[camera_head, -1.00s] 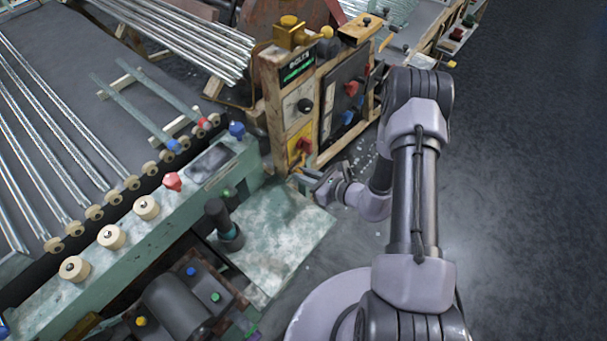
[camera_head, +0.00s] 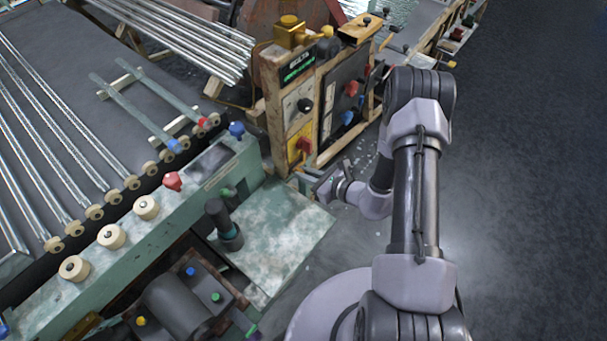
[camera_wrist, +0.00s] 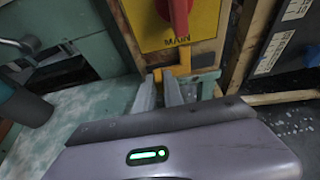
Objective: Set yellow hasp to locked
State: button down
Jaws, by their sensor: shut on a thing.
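The yellow hasp (camera_wrist: 184,62) shows in the wrist view as a small yellow piece on the wooden post, just below the yellow MAIN plate (camera_wrist: 150,35). My gripper (camera_wrist: 161,84) reaches up to it, with its two fingers close together and a bit of yellow between their tips. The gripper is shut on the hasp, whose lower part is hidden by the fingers. In the head view my gripper (camera_head: 312,179) is at the foot of the wooden control cabinet (camera_head: 272,95); the hasp is too small there to read its setting.
A red rotary switch (camera_wrist: 179,15) sits on the MAIN plate right above the fingers. A pale green bench plate (camera_head: 275,235) lies left of the gripper, with a dark upright handle (camera_head: 218,215) on it. Open floor (camera_head: 530,200) lies to the right.

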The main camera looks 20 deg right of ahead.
jog(key=shift+w+d, duration=0.7)
jog(key=shift+d, duration=0.25)
jog(key=c, duration=1.4)
grip_release()
jog(key=shift+d, duration=0.1)
jog(key=shift+c, duration=0.2)
jog(key=p+v, duration=0.4)
jog(key=v, duration=1.3)
jog(key=shift+s+p, duration=0.2)
jog(key=shift+p, duration=0.15)
jog(key=shift+d, duration=0.1)
